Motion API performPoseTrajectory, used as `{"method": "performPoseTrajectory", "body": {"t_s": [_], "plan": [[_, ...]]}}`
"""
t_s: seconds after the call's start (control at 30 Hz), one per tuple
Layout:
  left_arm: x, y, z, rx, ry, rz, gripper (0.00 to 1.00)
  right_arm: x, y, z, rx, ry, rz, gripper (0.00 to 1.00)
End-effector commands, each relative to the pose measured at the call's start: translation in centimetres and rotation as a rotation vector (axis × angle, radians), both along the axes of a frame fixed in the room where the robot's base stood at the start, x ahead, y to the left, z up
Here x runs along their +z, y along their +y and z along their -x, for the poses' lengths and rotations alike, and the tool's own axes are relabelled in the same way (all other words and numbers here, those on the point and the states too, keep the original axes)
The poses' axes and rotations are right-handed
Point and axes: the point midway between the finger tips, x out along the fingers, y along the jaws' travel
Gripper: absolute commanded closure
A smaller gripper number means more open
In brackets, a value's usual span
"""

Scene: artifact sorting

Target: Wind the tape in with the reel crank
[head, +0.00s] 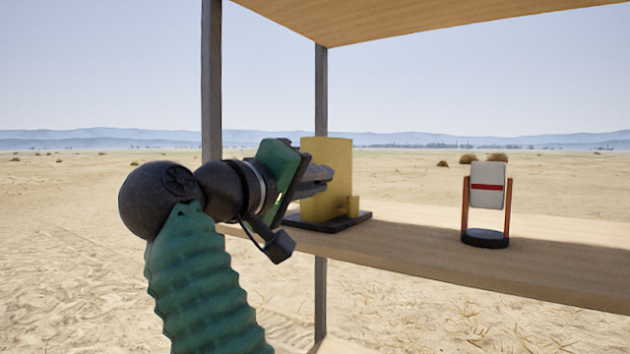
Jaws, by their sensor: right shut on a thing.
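A yellow block-like housing (340,195) stands upright on a dark base plate (345,224) on the wooden shelf. It looks like the tape reel's body, with a small yellow block at its lower right front. My right gripper (318,180) reaches in from the left, its dark fingers against the housing's left side. The fingers are shut on what seems to be the reel crank; the gripper hides the crank, and no tape can be made out. My left gripper is out of view.
A white sign with a red stripe (487,187) hangs between two orange posts on a round dark base at the right of the shelf (430,247). Grey posts (321,90) hold a roof. The shelf between housing and sign is clear.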

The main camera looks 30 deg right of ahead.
Motion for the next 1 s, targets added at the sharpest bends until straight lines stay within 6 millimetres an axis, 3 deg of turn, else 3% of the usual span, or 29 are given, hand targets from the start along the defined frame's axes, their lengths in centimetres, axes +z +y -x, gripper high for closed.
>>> {"method": "performPoseTrajectory", "body": {"t_s": [0.47, 0.5, 0.67, 1.0], "plan": [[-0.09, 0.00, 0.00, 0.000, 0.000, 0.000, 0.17, -0.14, 0.09, -0.17, 0.004, -0.015, -0.006, 1.00], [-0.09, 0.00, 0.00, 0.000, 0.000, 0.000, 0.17, -0.14, 0.09, -0.17, 0.004, -0.014, -0.005, 0.86], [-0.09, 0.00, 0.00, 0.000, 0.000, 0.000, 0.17, -0.11, 0.07, -0.09, 0.003, -0.015, -0.006, 0.66], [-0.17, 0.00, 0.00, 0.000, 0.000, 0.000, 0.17, -0.09, 0.01, 0.08, 0.001, -0.016, -0.006, 0.66]]}}
